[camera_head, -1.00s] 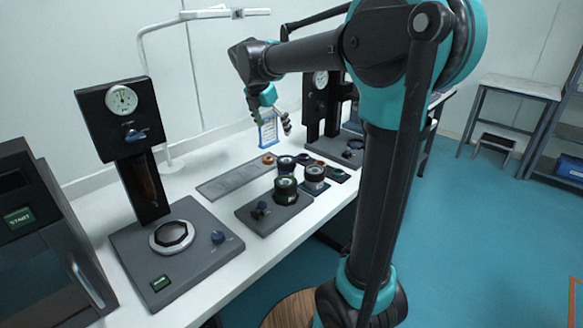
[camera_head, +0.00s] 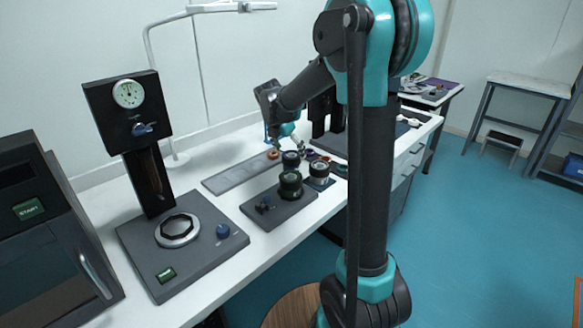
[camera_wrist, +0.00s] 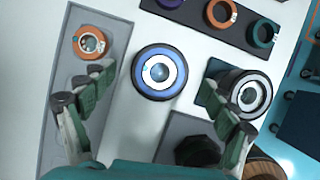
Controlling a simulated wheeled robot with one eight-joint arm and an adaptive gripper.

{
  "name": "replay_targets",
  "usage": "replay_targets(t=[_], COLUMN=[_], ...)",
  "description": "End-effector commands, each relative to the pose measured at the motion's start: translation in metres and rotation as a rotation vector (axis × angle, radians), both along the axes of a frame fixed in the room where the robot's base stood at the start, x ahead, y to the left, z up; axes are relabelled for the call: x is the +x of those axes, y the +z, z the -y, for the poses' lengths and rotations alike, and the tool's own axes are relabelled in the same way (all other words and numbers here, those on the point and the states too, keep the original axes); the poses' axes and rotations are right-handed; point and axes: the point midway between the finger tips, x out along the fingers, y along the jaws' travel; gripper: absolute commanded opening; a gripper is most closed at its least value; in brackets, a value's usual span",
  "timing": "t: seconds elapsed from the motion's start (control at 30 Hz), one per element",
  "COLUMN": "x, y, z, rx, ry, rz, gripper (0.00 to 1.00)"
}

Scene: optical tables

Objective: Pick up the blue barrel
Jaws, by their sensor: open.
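The blue barrel (camera_wrist: 159,72) is a short dark cylinder with a blue top ring, a white inner ring and a lens-like centre. It stands on the white bench in the wrist view, between and beyond my open fingertips. It also shows in the head view (camera_head: 291,160), just below my gripper (camera_head: 292,146). In the wrist view my gripper (camera_wrist: 158,118) is open and empty, with one finger on each side of the barrel's line. The right finger overlaps a black-and-white barrel (camera_wrist: 247,93) in the picture; I cannot tell whether they touch.
An orange ring (camera_wrist: 89,43) lies on a grey tray (camera_wrist: 66,20) to the left. A dark strip (camera_wrist: 193,12) with coloured rings lies beyond. A dark green-ringed barrel (camera_head: 290,184) stands on a grey plate (camera_head: 272,210). A gauge stand (camera_head: 128,108) stands on the left.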

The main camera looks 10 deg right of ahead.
Motion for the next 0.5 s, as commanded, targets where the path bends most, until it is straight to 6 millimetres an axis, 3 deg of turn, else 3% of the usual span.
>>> replay_targets(t=[0.2,0.5], x=[0.007,0.008], y=[-0.024,-0.027], z=[0.008,0.008], rx=[0.0,0.0], ry=[0.0,0.0], rz=[0.0,0.0], gripper=[0.87,0.84])
